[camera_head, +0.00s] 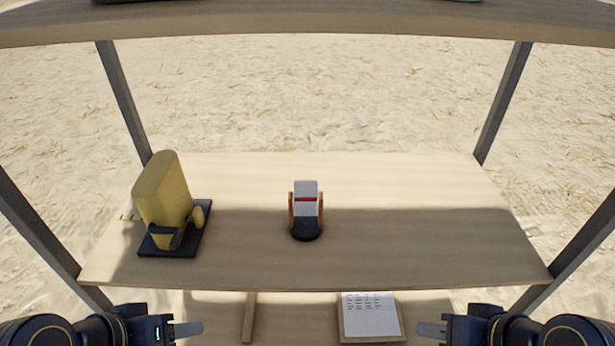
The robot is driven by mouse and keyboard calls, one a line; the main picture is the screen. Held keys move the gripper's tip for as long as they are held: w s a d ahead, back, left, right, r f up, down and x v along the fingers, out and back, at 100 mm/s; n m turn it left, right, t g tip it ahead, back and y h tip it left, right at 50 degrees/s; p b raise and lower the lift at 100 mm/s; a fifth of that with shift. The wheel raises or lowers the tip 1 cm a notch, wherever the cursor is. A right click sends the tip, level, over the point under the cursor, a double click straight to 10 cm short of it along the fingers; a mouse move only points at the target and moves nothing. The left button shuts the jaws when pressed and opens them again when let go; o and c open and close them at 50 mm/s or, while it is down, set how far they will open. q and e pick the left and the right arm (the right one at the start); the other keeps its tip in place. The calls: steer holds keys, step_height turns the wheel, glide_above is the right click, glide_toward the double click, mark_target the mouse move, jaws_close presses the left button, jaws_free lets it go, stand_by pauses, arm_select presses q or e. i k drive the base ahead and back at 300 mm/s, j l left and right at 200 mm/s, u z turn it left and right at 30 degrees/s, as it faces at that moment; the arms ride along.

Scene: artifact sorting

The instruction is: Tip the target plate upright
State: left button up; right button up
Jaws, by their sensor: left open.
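I cannot make out for certain which thing is the target plate. A small upright white piece with a red band (306,191) stands near the middle of the shelf, between orange side posts on a round dark base. My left gripper (190,329) is at the bottom left, in front of the shelf, open and empty. My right gripper (430,329) is at the bottom right, also in front of the shelf and away from everything on it. Its fingers are seen edge-on, so its opening does not show.
A yellow rounded artifact (163,190) stands on a black base at the shelf's left. A white sheet with writing on a board (369,313) lies lower down. An upper shelf (300,22) and metal posts (503,100) frame the wooden shelf (420,220), whose right side is clear.

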mark_target(305, 193)
steer(key=l, duration=0.6)
steer(key=k+l, duration=0.15)
steer(key=l, duration=0.5)
steer(key=l+u, duration=0.1)
steer(key=l, duration=0.5)
steer(key=i+l, duration=0.2)
steer(key=l, duration=0.25)
steer(key=i+u, duration=0.05)
